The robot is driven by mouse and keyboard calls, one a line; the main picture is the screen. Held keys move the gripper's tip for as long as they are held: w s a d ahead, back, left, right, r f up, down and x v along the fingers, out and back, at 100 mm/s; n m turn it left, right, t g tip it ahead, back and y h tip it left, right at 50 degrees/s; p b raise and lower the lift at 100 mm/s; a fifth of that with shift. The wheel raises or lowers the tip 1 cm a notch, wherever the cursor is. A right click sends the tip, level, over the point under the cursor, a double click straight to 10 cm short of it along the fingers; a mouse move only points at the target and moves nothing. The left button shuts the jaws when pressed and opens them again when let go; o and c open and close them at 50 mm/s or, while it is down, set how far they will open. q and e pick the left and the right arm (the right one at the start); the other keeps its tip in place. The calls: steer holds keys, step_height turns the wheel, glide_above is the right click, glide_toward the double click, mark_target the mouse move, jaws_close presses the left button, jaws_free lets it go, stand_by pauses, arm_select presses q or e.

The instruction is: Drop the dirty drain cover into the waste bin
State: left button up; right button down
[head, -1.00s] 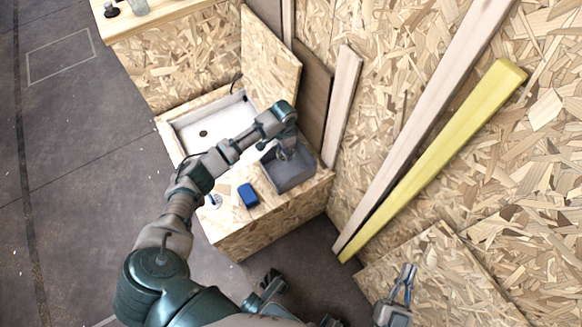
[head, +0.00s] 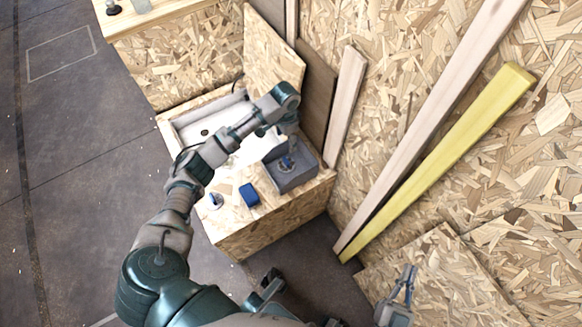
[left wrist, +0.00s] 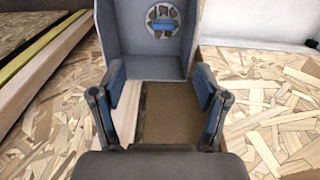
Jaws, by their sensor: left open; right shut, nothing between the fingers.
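The dirty drain cover (left wrist: 162,20), a round slotted piece with blue on it, lies inside the grey waste bin (left wrist: 140,65), seen in the left wrist view. In the head view, the drain cover (head: 287,163) shows as a small bluish shape in the bin (head: 298,180) on the wooden cabinet. My left gripper (left wrist: 160,82) is open and empty, with its two blue-padded fingers apart and clear of the cover. In the head view my left wrist mostly hides it. My right gripper (head: 408,284) is shut and empty, low at the right.
A white sink (head: 190,132) is left of the bin, partly behind my left arm. Planks, including a yellow one (head: 440,160), lean on the chipboard wall at the right.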

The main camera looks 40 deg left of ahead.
arm_select(q)
steer(key=r, duration=0.4)
steer(key=shift+d+r, duration=0.35)
steer(key=shift+d, duration=0.05)
arm_select(e)
steer(key=shift+d, duration=0.35)
arm_select(q)
steer(key=shift+a, duration=0.1)
